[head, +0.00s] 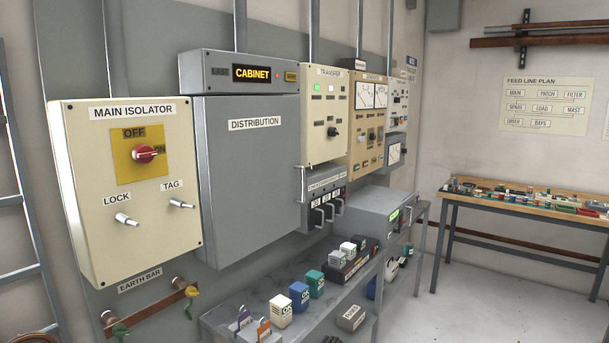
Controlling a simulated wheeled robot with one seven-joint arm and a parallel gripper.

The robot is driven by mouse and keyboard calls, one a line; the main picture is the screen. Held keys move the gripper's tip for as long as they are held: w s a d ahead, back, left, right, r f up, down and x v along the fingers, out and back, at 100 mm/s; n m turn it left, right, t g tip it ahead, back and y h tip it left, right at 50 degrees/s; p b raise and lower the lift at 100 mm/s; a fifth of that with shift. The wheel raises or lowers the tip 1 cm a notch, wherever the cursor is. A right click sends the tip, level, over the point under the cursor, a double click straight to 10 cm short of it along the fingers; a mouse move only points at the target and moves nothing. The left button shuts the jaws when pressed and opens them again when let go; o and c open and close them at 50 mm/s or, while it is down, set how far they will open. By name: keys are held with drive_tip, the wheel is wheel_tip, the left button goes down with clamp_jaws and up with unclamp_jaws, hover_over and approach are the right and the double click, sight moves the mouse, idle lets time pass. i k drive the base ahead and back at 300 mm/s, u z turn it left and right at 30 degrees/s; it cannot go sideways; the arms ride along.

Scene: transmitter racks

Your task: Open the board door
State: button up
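The board door (247,185) is a large grey metal panel labelled DISTRIBUTION, on the wall left of the middle in the head view. It looks shut, flush on its box. My gripper is not in view.
The cream main isolator box (88,213) sticks out left of the door, with a red knob (146,153). The transfer panel (344,110) adjoins on the right. A grey bench (229,318) with small coloured blocks runs below. Open floor (460,300) lies at right.

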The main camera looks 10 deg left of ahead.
sight(249, 147)
drive_tip(key=u, duration=0.2)
drive_tip(key=i, duration=1.5)
drive_tip(key=u, duration=0.2)
